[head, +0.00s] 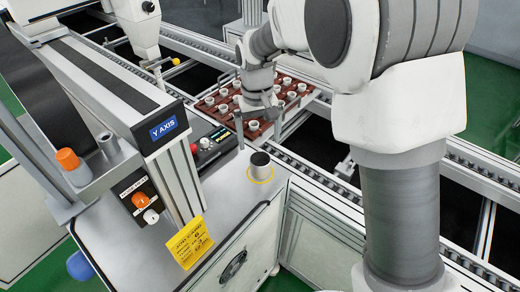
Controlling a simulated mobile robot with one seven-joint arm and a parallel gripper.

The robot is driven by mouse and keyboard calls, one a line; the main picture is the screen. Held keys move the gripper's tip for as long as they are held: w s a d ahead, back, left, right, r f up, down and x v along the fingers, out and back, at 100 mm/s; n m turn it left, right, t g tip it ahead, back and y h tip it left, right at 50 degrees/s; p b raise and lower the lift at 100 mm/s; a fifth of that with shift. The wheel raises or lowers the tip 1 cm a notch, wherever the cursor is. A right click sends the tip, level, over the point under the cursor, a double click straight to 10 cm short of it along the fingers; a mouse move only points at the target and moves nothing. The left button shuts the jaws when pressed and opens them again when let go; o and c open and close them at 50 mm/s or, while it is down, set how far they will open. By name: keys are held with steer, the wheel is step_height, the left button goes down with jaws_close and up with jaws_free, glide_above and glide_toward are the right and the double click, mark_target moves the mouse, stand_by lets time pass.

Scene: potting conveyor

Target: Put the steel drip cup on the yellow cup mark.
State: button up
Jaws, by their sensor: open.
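The steel drip cup (260,168) is a small grey cylinder with a dark open top. It stands upright on the grey cabinet top near its right corner. The yellow cup mark (262,182) is a thin ring that shows around the foot of the cup, so the cup appears to stand inside it. My gripper (259,137) is open and empty, just above and beyond the cup in the picture. Its fingers look apart from the cup, though the exact gap is hard to judge from this view.
A brown-red tray (284,126) with several small white pots sits on the conveyor behind my gripper. The Y-axis beam (110,90), an orange-capped post (70,165) and a yellow note (188,243) are to the left. The cabinet top in front of the cup is clear.

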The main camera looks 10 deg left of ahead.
steer(key=s+d+r+m+t+y, duration=0.1)
steer(key=s+d+r, duration=0.3)
steer(key=d+r, duration=0.25)
steer(key=s+d+r+m+t, duration=0.1)
steer(key=s+d+r, duration=0.2)
steer(key=d+r, duration=0.35)
steer(key=s+d+r+m+t, duration=0.1)
steer(key=s+d+m+t, duration=0.1)
steer(key=s+d, duration=0.7)
steer(key=s+t, duration=0.1)
steer(key=s, duration=0.4)
steer(key=shift+d+r+m+h, duration=0.15)
steer(key=shift+r+m+h, duration=0.15)
steer(key=shift+r+m, duration=0.1)
